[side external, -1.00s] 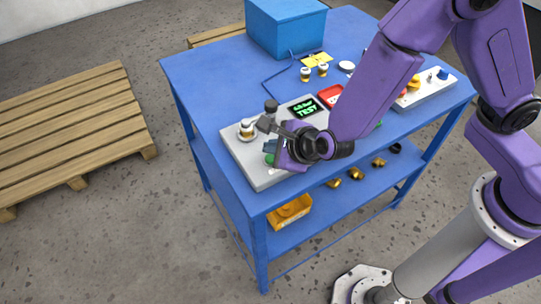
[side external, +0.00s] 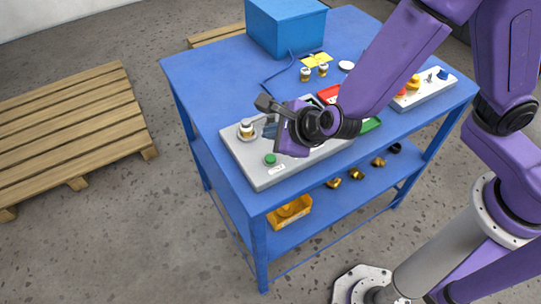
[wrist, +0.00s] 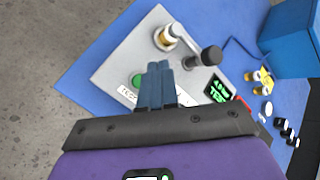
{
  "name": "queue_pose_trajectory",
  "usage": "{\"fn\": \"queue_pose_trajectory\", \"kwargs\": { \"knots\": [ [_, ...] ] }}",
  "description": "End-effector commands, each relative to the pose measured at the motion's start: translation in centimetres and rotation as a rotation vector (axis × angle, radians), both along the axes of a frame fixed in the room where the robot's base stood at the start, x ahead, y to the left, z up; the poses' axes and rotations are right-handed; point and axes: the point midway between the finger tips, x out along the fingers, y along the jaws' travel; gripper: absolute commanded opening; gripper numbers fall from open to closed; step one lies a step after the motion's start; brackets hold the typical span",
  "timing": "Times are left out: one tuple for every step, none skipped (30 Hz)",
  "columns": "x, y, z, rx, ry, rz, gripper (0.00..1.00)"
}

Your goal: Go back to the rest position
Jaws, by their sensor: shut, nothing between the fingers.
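My gripper (wrist: 154,84) is shut and empty, its two blue-grey fingers side by side in the wrist view. In the side view my gripper (side external: 268,129) hangs above the grey test panel (side external: 240,155), clear of the parts on it as far as I can see. A valve with a white and brass body (side external: 246,128) stands at the panel's left end and also shows in the wrist view (wrist: 168,37). A black knob (wrist: 209,55) and a green display (wrist: 217,90) show beside it in the wrist view. A green button (side external: 270,159) sits near the front edge.
The panel is on a blue table (side external: 205,72) with a blue box (side external: 285,28) at the back. A white control box (side external: 425,88) stands at the right. Brass parts (side external: 356,174) and a yellow bin (side external: 290,211) are on the lower shelf. A pallet (side external: 75,125) lies left.

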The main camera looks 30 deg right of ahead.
Motion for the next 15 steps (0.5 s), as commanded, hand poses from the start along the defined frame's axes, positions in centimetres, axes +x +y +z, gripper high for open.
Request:
{"fn": "queue_pose_trajectory", "kwargs": {
  "knots": [
    [0.00,0.01,0.01,0.000,0.000,0.000,0.00],
    [0.00,0.01,0.01,0.000,0.000,0.000,0.00],
    [0.01,0.01,0.00,0.000,0.000,0.000,0.00],
    [0.01,0.01,0.00,0.000,0.000,0.000,0.00],
    [0.01,0.01,0.00,0.000,0.000,0.000,0.00],
    [0.00,0.02,-0.01,0.000,0.000,0.000,0.00],
    [0.00,0.02,-0.01,0.001,-0.001,0.001,0.00],
    [0.01,0.01,0.00,0.001,-0.001,0.001,0.00],
    [0.00,0.02,-0.01,0.001,-0.001,0.001,0.00],
    [0.00,0.02,-0.01,0.001,-0.001,0.001,0.00],
    [0.00,0.02,-0.01,0.001,-0.001,0.001,0.00],
    [0.01,0.00,0.01,0.001,0.000,-0.001,0.00],
    [0.02,-0.07,0.06,0.004,0.001,-0.006,0.00],
    [0.03,-0.21,0.15,0.011,0.002,-0.017,0.00],
    [0.03,-0.53,0.40,0.028,0.005,-0.042,0.00]
  ]
}}
